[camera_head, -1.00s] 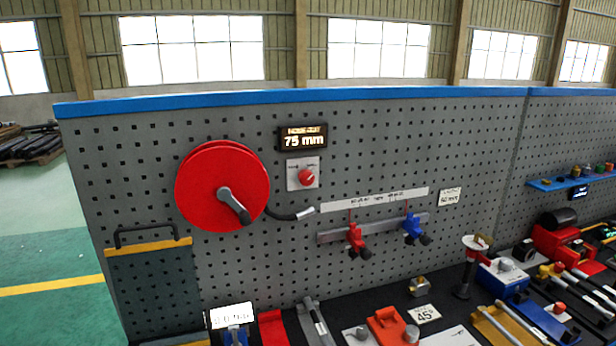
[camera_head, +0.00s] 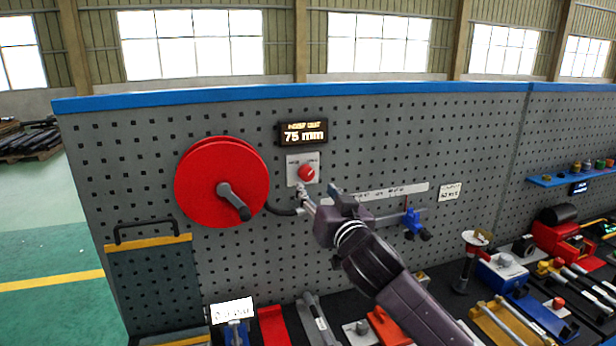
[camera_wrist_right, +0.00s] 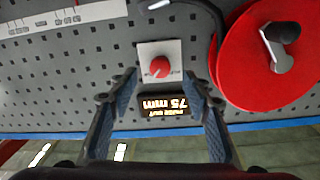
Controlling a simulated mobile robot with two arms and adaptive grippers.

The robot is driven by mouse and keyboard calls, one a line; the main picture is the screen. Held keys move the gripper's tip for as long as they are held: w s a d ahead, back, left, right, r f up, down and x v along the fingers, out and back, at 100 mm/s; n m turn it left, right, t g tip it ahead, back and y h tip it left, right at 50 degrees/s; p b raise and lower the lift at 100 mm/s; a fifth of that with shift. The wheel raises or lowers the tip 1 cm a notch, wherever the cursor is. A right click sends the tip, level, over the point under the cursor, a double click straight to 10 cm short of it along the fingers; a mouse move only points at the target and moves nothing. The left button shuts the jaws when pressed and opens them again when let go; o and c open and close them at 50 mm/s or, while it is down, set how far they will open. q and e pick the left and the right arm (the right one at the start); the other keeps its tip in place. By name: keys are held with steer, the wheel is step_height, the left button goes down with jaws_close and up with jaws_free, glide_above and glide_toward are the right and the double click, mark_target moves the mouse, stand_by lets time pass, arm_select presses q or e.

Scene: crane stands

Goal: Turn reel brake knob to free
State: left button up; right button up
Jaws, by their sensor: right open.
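The reel brake knob (camera_head: 306,173) is a small red dial on a pale square plate (camera_head: 292,181) on the grey pegboard, right of the red reel (camera_head: 208,180). My right gripper (camera_head: 318,194) is open just below and in front of the knob, apart from it. In the right wrist view the knob (camera_wrist_right: 160,67) shows upside down between and beyond the two open fingers (camera_wrist_right: 160,88), with nothing held. The lettering on the plate is too small to read. My left gripper is not in view.
A display reading 75 mm (camera_head: 303,133) is just above the knob. The reel's dark crank handle (camera_head: 234,202) and a hose end (camera_head: 284,210) lie left of my gripper. A blue clamp (camera_head: 413,223) hangs to the right. Tools crowd the bench below.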

mark_target(308, 176)
steer(key=shift+r+p+x, duration=0.15)
steer(key=shift+p+x, duration=0.6)
steer(key=shift+x, duration=1.25)
steer(key=shift+r+p+x, duration=0.2)
steer(key=shift+p+x, duration=0.5)
steer(key=shift+x, duration=1.3)
steer(key=c, duration=1.1)
steer(key=shift+c, duration=0.2)
